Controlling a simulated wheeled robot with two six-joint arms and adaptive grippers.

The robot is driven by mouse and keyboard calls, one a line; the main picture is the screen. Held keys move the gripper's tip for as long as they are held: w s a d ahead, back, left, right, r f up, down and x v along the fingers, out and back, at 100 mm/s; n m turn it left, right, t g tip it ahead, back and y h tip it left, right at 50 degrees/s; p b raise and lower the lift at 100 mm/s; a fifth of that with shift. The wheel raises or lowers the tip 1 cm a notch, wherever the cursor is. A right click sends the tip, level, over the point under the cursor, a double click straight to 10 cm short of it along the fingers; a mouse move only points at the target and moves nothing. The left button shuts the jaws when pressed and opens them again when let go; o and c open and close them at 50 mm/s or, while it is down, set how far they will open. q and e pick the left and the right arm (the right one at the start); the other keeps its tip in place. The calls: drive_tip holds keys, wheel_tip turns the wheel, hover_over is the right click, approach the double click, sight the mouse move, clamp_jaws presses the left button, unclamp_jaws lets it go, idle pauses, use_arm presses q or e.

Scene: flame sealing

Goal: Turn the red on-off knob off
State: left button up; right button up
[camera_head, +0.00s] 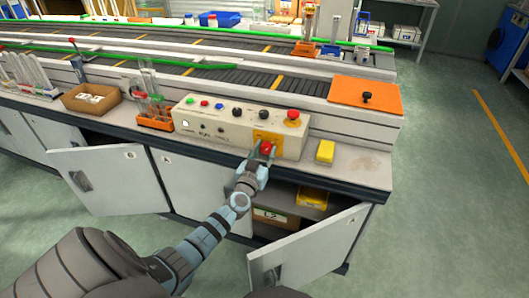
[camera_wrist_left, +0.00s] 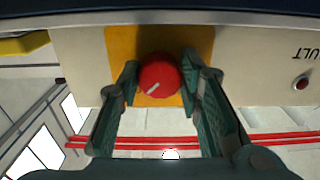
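The red on-off knob (camera_head: 266,147) sits on a yellow plate (camera_head: 262,136) at the lower right of the beige control box's front. In the left wrist view, the round red knob (camera_wrist_left: 159,75) has a short white mark lying at a slant. My left gripper (camera_head: 259,153) reaches up to the knob from the front. In the left wrist view, the fingers of my left gripper (camera_wrist_left: 160,72) stand one on each side of the knob, their tips against its edges. My right gripper is not in view.
The control box (camera_head: 225,128) also has several small buttons and a red emergency button (camera_head: 292,117) on top. A yellow block (camera_head: 325,152) lies to its right. An open cabinet door (camera_head: 310,250) stands below. An orange rack with tubes (camera_head: 155,118) is to the left.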

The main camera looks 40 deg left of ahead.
use_arm(q)
drive_tip(key=c, duration=0.5)
drive_tip(key=shift+o, duration=0.2)
drive_tip(key=shift+n, duration=0.3)
drive_tip(key=n+p, duration=0.1)
drive_tip(key=n, duration=0.6)
drive_tip(key=shift+d+n, duration=0.1)
drive_tip(key=shift+n, duration=0.3)
drive_tip(key=n, duration=0.4)
drive_tip(key=shift+n, duration=0.3)
drive_tip(key=n, duration=0.4)
drive_tip(key=shift+n, duration=0.4)
